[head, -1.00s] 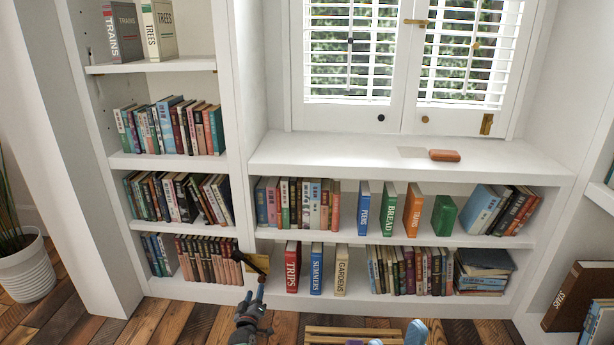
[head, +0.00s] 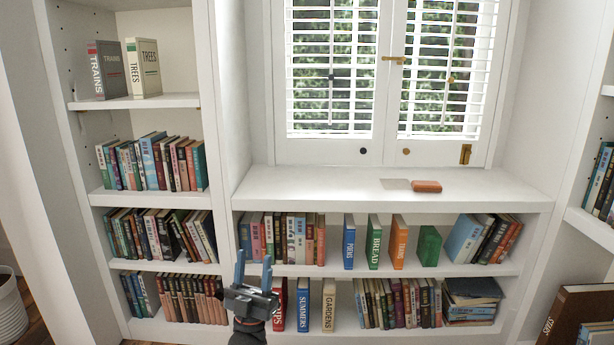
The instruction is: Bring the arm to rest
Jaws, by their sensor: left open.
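My left gripper (head: 254,270) is at the lower middle of the head view, with its two blue fingers pointing up and apart. Nothing is between the fingers. It stands in front of the low shelf unit (head: 400,269) and partly hides the red TRIPS book (head: 279,308). I cannot tell how far it is from the books. My right gripper is not in view.
Beside the red book stand the blue SUMMERS book (head: 303,305) and the cream GARDENS book (head: 329,305). POEMS, BREAD and TRANS-lettered books stand above. A reddish block (head: 427,187) lies on the window ledge (head: 330,187). A tall bookcase (head: 150,200) is at left.

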